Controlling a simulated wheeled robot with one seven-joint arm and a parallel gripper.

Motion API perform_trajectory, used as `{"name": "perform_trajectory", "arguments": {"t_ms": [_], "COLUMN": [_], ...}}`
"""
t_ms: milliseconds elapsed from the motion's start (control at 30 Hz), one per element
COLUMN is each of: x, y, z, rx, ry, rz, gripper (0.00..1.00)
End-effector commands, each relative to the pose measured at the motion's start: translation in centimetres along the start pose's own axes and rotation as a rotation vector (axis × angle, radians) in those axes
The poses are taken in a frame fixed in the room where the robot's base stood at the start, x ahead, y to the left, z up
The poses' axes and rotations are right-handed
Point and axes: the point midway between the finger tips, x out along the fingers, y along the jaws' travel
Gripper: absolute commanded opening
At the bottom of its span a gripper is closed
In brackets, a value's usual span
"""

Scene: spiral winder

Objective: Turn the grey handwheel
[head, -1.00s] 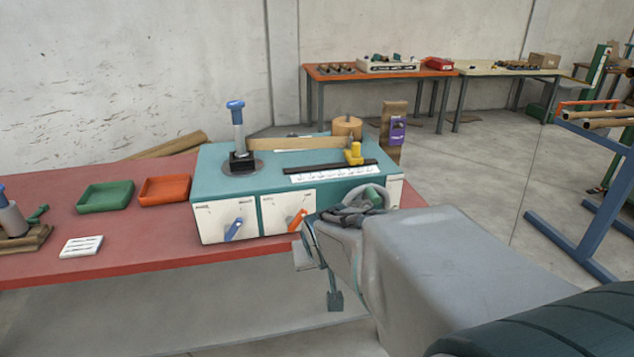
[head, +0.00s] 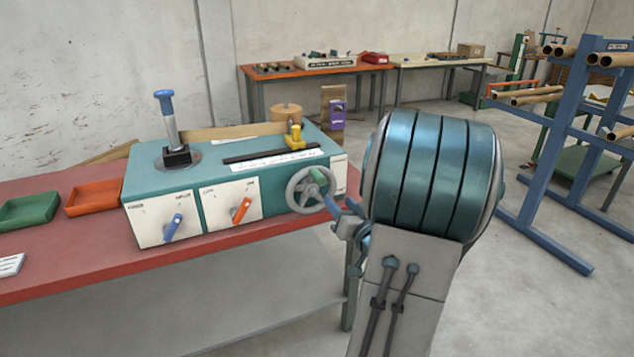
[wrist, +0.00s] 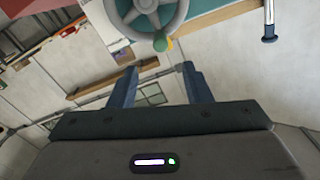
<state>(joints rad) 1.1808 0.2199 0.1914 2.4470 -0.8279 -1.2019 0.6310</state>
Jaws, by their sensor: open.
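The grey handwheel (head: 309,190) is on the right part of the front of the teal and white winder (head: 208,185). It has a green knob (head: 318,174) on its rim. In the wrist view the handwheel (wrist: 150,14) is at the top, partly cut off, with its green knob (wrist: 161,42) at the lower rim. My gripper (wrist: 160,70) is open and empty, its two blue fingers apart and pointing toward the wheel. In the head view my gripper (head: 345,218) is just right of the wheel, partly hidden by my arm.
A blue lever (head: 173,227) and an orange lever (head: 241,210) are on the winder's front. Green (head: 28,212) and orange (head: 93,198) trays lie on the red table (head: 60,270) to the left. A blue rack (head: 570,150) stands at the right. Floor between is open.

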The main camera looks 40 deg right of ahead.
Motion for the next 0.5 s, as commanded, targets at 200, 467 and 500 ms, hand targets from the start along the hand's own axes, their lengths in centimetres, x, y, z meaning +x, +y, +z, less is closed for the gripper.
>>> {"name": "perform_trajectory", "arguments": {"t_ms": [200, 467, 500], "x": [3.1, 8.8, 9.5], "y": [-0.1, -0.1, -0.1], "z": [-0.1, 0.0, -0.1], "rx": [0.001, 0.001, 0.001], "ry": [0.002, 0.001, 0.001], "rz": [-0.004, -0.004, -0.003], "gripper": [0.44, 0.44, 0.44]}}
